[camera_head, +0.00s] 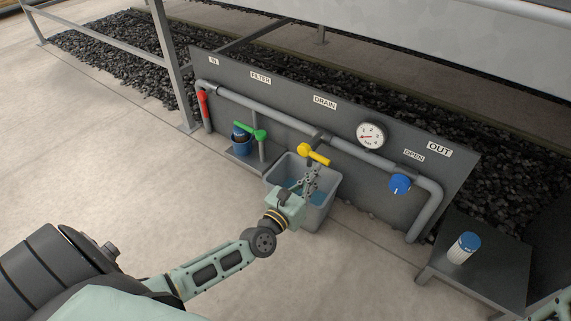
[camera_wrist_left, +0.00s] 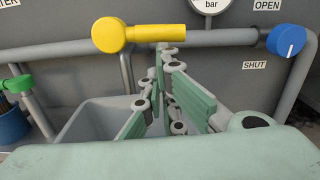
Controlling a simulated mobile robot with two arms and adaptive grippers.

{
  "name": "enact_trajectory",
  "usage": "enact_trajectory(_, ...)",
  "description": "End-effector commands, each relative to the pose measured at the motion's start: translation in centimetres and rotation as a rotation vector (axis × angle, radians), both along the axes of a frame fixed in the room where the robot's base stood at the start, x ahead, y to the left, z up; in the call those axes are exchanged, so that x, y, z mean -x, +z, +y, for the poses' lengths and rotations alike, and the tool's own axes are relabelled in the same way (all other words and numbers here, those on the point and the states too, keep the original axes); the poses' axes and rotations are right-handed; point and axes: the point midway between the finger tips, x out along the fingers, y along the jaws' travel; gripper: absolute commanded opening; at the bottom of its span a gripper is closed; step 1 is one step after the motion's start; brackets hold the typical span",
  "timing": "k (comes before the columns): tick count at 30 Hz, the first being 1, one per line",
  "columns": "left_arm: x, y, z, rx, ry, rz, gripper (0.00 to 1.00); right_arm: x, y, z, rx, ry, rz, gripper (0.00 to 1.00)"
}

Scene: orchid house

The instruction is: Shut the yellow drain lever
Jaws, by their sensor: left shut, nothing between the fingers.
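The yellow drain lever (camera_head: 314,154) sits on the pipe below the DRAIN label, its handle pointing right along the pipe. In the left wrist view the lever (camera_wrist_left: 150,34) lies horizontal, with its round hub at the left. My left gripper (camera_head: 312,172) is shut and empty, just below the lever and above the grey bucket (camera_head: 329,212). In the left wrist view the gripper's fingertips (camera_wrist_left: 163,50) come up close to the lever's handle; I cannot tell whether they touch it. My right gripper is not in view.
A red lever (camera_head: 202,103), a green lever (camera_head: 250,131) and a blue knob (camera_head: 400,183) sit on the same pipework. A gauge (camera_head: 370,136) is above the pipe. A dark table (camera_head: 478,275) with a blue-capped filter cartridge (camera_head: 464,247) stands at the right.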

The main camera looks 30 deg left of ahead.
Motion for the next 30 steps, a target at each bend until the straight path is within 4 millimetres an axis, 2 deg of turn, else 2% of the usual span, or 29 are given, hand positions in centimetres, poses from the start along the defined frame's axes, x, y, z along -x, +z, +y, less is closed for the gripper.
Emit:
enact_trajectory(8,0.0,0.0,0.0,-0.001,0.000,-0.001,0.00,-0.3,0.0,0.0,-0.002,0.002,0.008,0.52)
enact_trajectory(13,1.2,-0.1,0.1,-0.002,-0.001,0.001,0.00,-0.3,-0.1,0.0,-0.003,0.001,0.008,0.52)
enact_trajectory(24,8.7,-0.6,0.6,-0.002,-0.002,0.004,0.00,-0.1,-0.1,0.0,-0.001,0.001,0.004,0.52)
enact_trajectory(30,11.3,-0.6,0.9,-0.001,-0.001,0.002,0.00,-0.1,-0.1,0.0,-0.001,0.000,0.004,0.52)
